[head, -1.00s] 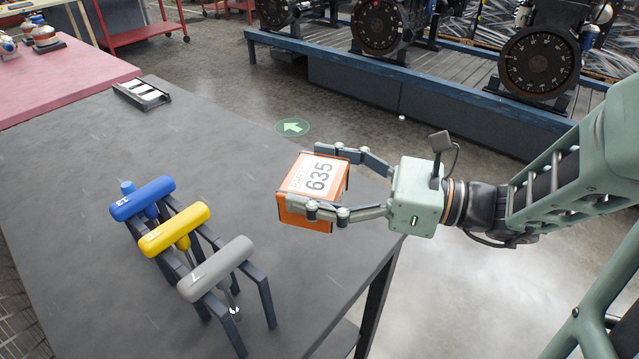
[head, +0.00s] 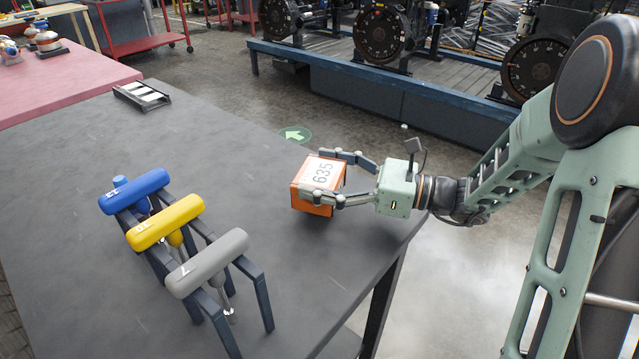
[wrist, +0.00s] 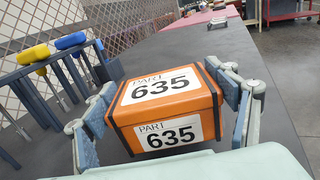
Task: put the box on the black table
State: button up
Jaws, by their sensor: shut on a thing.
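The orange box (head: 319,186) has a white label reading 635 and sits between the fingers of my gripper (head: 340,177) in the head view. My gripper is shut on the box, with one finger along each side. The box also fills the middle of the wrist view (wrist: 166,105), with "PART 635" on its top and near face. The black table (head: 150,262) lies under the box, near its right edge. The box looks close to the tabletop; I cannot tell whether it touches.
A rack (head: 262,296) with blue, yellow and grey T-handled tools stands on the table left of the box. A small black tray (head: 141,96) lies at the far end. A red table (head: 75,80) adjoins behind. Engines (head: 383,34) stand on a blue platform beyond. The table's middle is clear.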

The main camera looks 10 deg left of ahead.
jog(key=shift+f, duration=0.85)
jog(key=shift+f, duration=0.1)
jog(key=shift+f, duration=0.15)
jog(key=o, duration=1.6)
jog(key=shift+o, duration=0.2)
jog(key=shift+d+r, duration=0.2)
jog(key=shift+d, duration=0.05)
jog(key=d, duration=0.3)
jog(key=s+d+p, duration=0.1)
jog(key=d, duration=0.3)
jog(key=d+p, duration=0.1)
jog(key=d, duration=0.3)
jog(key=shift+s+d, duration=0.25)
jog(key=shift+s, duration=0.15)
